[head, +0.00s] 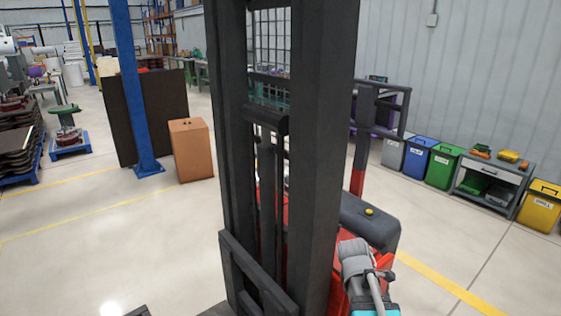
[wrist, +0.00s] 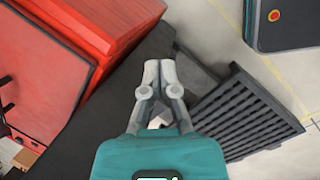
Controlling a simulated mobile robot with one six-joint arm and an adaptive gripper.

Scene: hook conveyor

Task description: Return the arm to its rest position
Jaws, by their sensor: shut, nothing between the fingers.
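My gripper (wrist: 160,72) is seen from above in the wrist view. Its two grey fingers are together at the tips, with nothing between them. It is over a dark surface, with red bodywork (wrist: 60,55) to the left and a dark slatted panel (wrist: 245,115) to the right. In the head view, part of my arm, a grey joint with a teal cap, shows at the bottom right of centre. The gripper's fingers cannot be made out there.
A tall dark mast fills the middle of the head view and hides what is behind it. A brown box (head: 190,150) and a blue post (head: 134,90) stand left. Bins, including a green one (head: 443,168), and a grey cart (head: 487,183) line the right wall. Floor is open at left.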

